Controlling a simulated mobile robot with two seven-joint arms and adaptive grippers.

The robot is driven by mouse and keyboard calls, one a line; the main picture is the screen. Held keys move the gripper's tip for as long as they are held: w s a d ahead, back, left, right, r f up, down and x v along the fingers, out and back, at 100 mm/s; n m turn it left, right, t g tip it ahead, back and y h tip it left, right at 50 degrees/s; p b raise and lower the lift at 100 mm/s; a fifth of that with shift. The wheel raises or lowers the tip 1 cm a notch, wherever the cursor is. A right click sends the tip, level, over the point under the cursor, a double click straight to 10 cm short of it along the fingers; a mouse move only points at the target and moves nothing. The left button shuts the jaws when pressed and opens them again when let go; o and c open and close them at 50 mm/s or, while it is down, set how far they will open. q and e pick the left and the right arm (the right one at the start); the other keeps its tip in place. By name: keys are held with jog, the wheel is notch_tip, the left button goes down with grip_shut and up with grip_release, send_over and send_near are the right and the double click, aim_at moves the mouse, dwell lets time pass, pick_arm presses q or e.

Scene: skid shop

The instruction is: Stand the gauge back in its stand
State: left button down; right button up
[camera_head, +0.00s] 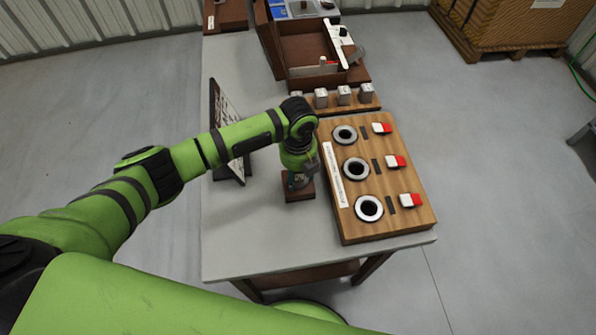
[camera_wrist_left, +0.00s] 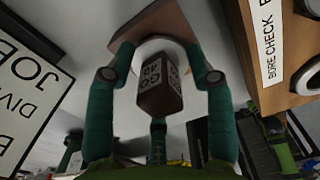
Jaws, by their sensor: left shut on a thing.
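In the head view my left gripper (camera_head: 299,178) points down over a small brown stand (camera_head: 300,196) on the table, left of the wooden block. The brown stand (camera_wrist_left: 138,24) shows just beyond the fingertips. I cannot tell whether the gauge is seated in the stand or just above it. My gripper hides most of the gauge in the head view. My right gripper is out of view.
The wooden bore-check block (camera_head: 345,232) with three metal rings and red-and-white pieces stands close on the right. A sign (camera_head: 226,105) stands at the left. A rack with several metal blocks (camera_head: 344,95) and an open brown case (camera_head: 305,50) lie behind. The near table (camera_head: 250,245) is clear.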

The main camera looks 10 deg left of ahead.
pick_arm(q)
jog(key=shift+f+b, duration=0.3)
jog(key=shift+f, duration=0.15)
jog(key=shift+c, duration=1.9)
grip_release()
jog(key=o, duration=0.4)
notch_tip(320, 180, up, 9)
jog(key=p, duration=0.8)
jog(key=shift+r+p, duration=0.1)
jog(key=shift+p, duration=0.25)
